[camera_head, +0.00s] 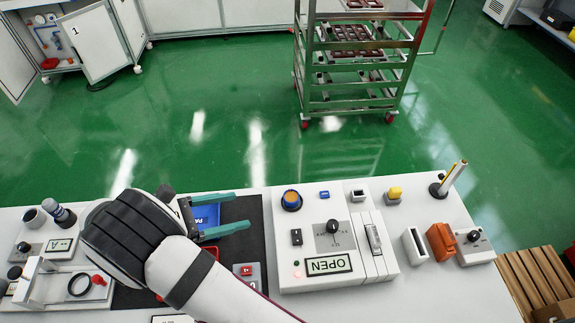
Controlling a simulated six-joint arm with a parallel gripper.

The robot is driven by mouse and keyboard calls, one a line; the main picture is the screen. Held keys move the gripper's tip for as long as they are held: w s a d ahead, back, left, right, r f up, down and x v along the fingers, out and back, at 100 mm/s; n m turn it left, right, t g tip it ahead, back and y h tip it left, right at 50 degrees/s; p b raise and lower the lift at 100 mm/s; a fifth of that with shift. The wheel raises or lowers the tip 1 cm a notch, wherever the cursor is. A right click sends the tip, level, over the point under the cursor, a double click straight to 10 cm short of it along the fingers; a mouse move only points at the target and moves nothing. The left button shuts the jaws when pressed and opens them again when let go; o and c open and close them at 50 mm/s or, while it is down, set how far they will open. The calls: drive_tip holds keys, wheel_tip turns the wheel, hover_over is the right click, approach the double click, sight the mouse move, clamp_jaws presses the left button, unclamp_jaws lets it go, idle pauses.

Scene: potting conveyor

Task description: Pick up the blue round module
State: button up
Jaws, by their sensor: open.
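My gripper (240,211) has two teal fingers spread apart, pointing right over the dark mat (250,262). Nothing is between the fingertips. A round blue module with an orange top (291,200) stands upright on the white panel, right of the fingertips and apart from them. It is the clearest blue round thing in view; I cannot tell for sure that it is the one named. A blue flat piece with white lettering (207,215) lies under the fingers, partly hidden by them. My arm and wrist hide part of the mat and bench.
A white frame (35,285) is at left. A metal rack (355,95) stands beyond the bench.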

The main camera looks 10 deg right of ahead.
sight(297, 195)
drive_tip(key=x, duration=1.5)
drive_tip(key=shift+w+d+f, duration=0.1)
drive_tip(key=shift+w, duration=0.35)
clamp_jaws()
